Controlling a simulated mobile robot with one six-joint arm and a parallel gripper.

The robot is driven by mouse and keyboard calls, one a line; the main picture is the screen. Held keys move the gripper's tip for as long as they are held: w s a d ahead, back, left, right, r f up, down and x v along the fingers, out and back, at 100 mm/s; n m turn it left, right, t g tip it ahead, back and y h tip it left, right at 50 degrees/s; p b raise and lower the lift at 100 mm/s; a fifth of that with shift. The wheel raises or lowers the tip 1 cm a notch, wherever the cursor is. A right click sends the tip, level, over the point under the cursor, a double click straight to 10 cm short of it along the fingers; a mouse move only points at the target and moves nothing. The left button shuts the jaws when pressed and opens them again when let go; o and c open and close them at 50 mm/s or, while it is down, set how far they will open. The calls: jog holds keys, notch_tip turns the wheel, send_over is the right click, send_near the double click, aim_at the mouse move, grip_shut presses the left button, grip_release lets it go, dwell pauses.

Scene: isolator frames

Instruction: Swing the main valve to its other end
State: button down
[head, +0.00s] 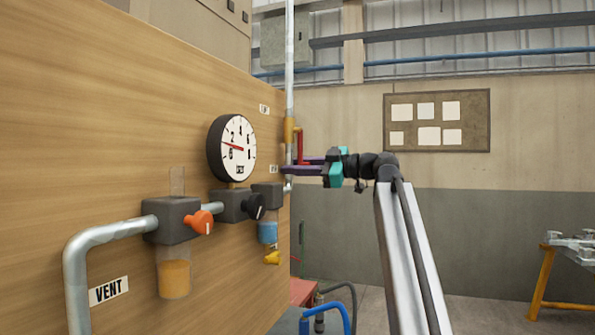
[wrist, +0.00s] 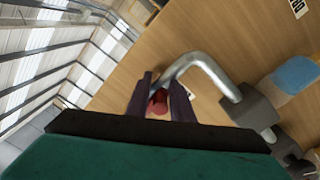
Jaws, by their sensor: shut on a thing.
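The main valve has a yellow-brass body (head: 289,130) on the vertical grey pipe at the panel's right edge. Its red lever (head: 300,144) reaches out a little from the body and then hangs down along the pipe. My gripper (head: 286,168) comes in from the right, with its purple fingers at the lever's lower end. In the wrist view the red lever end (wrist: 158,103) sits between the two dark purple fingers (wrist: 160,97), which are shut on it. The valve body is not clear in the wrist view.
The wooden panel carries a round gauge (head: 232,148), an orange knob (head: 200,221), a black knob (head: 254,206) and a small yellow valve (head: 273,258). A bent grey pipe (wrist: 205,65) runs close to my fingers. Open space lies right of the panel.

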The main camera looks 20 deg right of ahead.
jog(key=shift+r, duration=0.35)
jog(key=c, duration=1.9)
grip_release()
jog(key=shift+o, duration=0.8)
jog(key=shift+s, duration=0.2)
jog(key=shift+w+f, duration=0.1)
jog(key=p+v, duration=0.1)
jog(key=v, duration=1.2)
jog(key=shift+s+d, duration=0.25)
jog(key=shift+d, duration=0.05)
jog(key=shift+s+f, duration=0.1)
jog(key=shift+s, duration=0.05)
